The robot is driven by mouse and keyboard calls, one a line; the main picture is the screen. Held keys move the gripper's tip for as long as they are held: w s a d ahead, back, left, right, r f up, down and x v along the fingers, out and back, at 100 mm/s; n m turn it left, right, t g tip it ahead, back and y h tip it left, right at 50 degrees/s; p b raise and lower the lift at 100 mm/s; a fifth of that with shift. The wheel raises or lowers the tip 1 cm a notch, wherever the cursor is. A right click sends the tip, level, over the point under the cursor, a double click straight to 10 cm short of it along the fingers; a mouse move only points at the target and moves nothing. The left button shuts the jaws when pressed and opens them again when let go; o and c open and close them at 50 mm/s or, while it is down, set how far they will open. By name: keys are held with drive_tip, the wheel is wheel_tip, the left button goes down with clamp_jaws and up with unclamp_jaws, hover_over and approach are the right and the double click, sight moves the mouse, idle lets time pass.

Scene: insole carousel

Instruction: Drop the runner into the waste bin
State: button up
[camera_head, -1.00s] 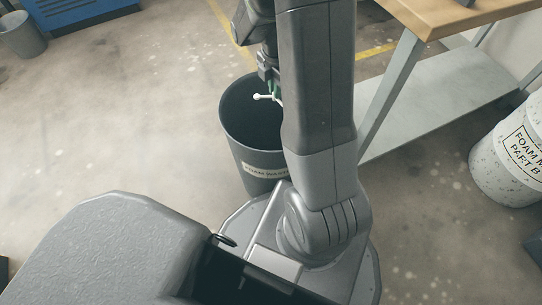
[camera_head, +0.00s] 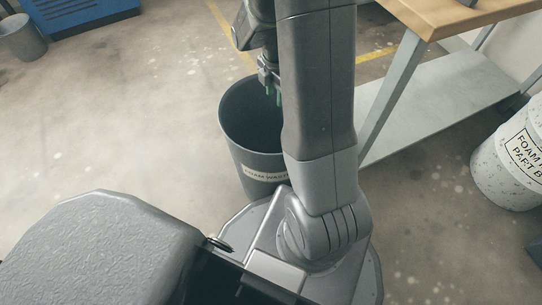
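The waste bin (camera_head: 243,142) is a dark grey round bin with a pale label reading in part "FOAM WAS". It stands on the floor beside my base, its right side hidden by my arm. My gripper (camera_head: 273,95) points down over the bin's mouth. Its two green fingertips are apart, with nothing seen between them. The white runner is not visible now; the bin's bottom is dark and partly hidden.
A wood-topped table (camera_head: 440,17) with a grey lower shelf (camera_head: 435,105) stands right of my arm. A speckled white drum (camera_head: 510,165) is at the far right. A blue unit (camera_head: 85,15) and a grey bin (camera_head: 22,38) are at the back left. Floor on the left is clear.

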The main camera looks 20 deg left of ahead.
wheel_tip(320, 180, up, 13)
drive_tip(key=p, duration=0.4)
drive_tip(key=shift+p, duration=0.3)
wheel_tip(320, 180, down, 14)
drive_tip(key=b, duration=0.6)
drive_tip(key=shift+r+p, duration=2.55)
drive_tip(key=shift+r, duration=0.2)
drive_tip(key=shift+f, duration=0.1)
